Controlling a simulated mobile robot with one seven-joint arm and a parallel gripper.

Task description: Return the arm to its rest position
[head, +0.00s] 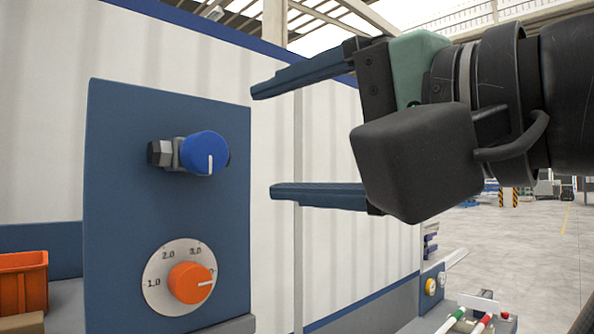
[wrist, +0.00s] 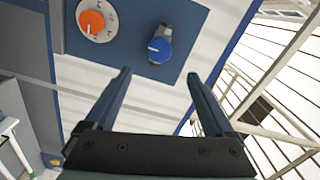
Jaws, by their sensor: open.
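My gripper (head: 262,140) is open and empty in the head view. Its two long blue-grey fingers point left, one above the other, with a clear gap between them. It is to the right of a blue panel (head: 120,220) and apart from it. The panel carries a blue knob (head: 204,153) with a white line and, below it, an orange dial knob (head: 190,283) on a white scale. In the wrist view, the fingers of my gripper (wrist: 160,75) are spread, with the blue knob (wrist: 159,48) beyond the gap and the orange knob (wrist: 92,22) to the upper left.
An orange bin (head: 22,283) stands at the lower left. A white wall (head: 350,250) with blue trim is behind the panel. Red-and-green-tipped rods (head: 470,318) lie at the lower right on a low bench. Open floor (head: 525,245) shows on the right.

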